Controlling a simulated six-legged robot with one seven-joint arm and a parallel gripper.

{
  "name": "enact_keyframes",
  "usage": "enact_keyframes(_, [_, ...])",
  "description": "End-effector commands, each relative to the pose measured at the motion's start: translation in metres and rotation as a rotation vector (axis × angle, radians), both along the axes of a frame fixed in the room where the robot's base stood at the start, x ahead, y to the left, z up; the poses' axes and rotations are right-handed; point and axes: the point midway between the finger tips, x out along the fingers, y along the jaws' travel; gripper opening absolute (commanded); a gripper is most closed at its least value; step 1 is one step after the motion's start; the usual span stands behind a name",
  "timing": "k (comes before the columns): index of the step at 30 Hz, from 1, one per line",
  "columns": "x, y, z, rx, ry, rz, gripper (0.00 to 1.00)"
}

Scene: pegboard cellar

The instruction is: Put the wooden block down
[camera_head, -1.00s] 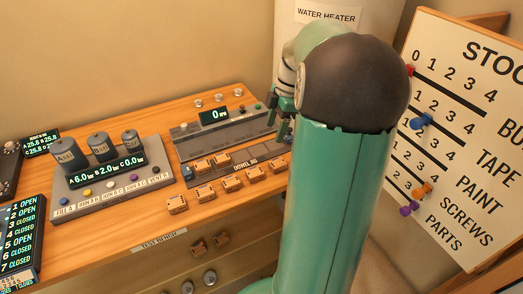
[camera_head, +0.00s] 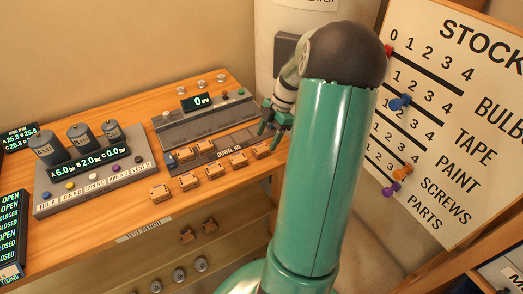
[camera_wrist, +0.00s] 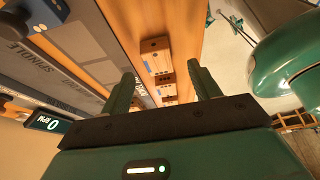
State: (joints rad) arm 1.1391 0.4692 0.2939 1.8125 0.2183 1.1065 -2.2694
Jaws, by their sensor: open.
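Several orange wooden blocks with dark holes stand on the bench by the dowel jig label; the rightmost wooden block (camera_head: 263,151) is nearest my gripper. I cannot tell which one the task means. My gripper (camera_head: 274,124) is over the right end of the bench, behind and above that block in the head view. In the wrist view my gripper (camera_wrist: 162,82) is open, with nothing held between its fingers. A wooden block (camera_wrist: 155,55) shows beyond and between the fingertips, apart from them, with more blocks in line below it.
A grey spindle unit (camera_head: 207,122) with a 0 rpm display lies along the back of the bench (camera_head: 110,226). A panel with three cylinders (camera_head: 97,178) stands left. The stock board (camera_head: 450,120) rises at right, and a water heater (camera_head: 290,30) stands behind my arm.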

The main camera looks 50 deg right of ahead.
Motion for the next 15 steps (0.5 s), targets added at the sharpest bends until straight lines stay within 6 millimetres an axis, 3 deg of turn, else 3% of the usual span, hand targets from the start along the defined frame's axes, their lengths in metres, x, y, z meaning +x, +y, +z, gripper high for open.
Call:
enact_keyframes(7, [0.006,0.015,-0.034,0.002,0.001,0.003,0.62])
enact_keyframes(15, [0.007,0.016,-0.041,0.0,-0.001,0.002,0.62])
